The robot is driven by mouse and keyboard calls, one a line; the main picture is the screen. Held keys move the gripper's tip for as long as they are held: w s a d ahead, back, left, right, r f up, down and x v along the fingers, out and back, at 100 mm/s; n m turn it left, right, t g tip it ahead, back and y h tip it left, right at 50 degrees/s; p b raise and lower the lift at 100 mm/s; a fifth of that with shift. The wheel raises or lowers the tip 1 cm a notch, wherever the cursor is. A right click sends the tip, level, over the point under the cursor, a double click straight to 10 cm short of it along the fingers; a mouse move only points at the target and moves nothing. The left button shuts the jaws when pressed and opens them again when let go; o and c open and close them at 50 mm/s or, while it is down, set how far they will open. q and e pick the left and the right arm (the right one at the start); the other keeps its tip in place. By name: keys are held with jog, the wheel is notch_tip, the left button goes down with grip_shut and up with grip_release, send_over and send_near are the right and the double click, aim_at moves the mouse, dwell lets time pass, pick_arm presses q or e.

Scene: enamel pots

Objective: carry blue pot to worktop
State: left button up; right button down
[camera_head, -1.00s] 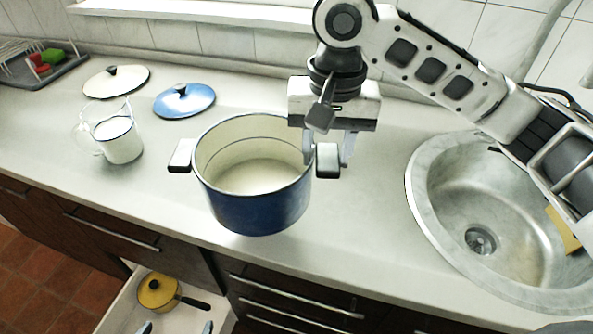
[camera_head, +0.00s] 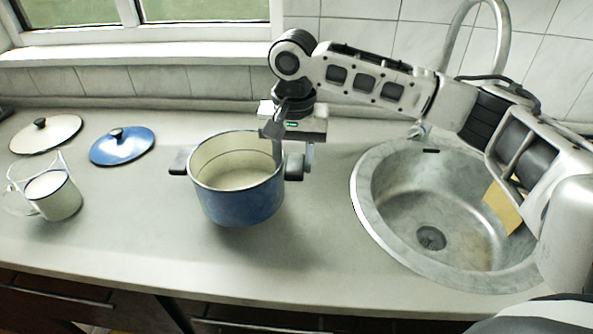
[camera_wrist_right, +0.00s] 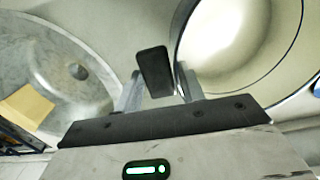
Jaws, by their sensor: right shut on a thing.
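The blue pot (camera_head: 238,203), cream inside with dark side handles, is upright over the worktop (camera_head: 130,235), between the lids and the sink. I cannot tell whether its base touches the surface. My right gripper (camera_head: 293,155) is at the pot's right side, shut on its right handle (camera_head: 295,168). In the right wrist view the dark handle (camera_wrist_right: 155,72) sits between the fingers of that gripper (camera_wrist_right: 160,90), beside the pot's cream inside (camera_wrist_right: 225,45). My left gripper is not in view.
A round metal sink (camera_head: 375,215) with a tap (camera_head: 500,35) is at the right, with a yellow sponge (camera_head: 503,207) in it. Worktop before the pot is clear.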

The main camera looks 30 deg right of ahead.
jog(key=shift+w+d+f, duration=0.4)
jog(key=shift+d+f, duration=0.1)
jog(key=shift+f, duration=0.15)
notch_tip(320, 180, down, 3)
jog(key=shift+w+d+p, duration=0.1)
jog(key=shift+d+p, duration=0.05)
jog(key=shift+p, duration=0.2)
jog(key=shift+f, duration=0.35)
jog(key=c, duration=0.9)
grip_release()
jog(key=shift+f, duration=0.1)
jog(key=shift+o, duration=0.2)
notch_tip(320, 180, up, 12)
jog(key=shift+r+b, duration=0.15)
jog(key=shift+b, duration=0.3)
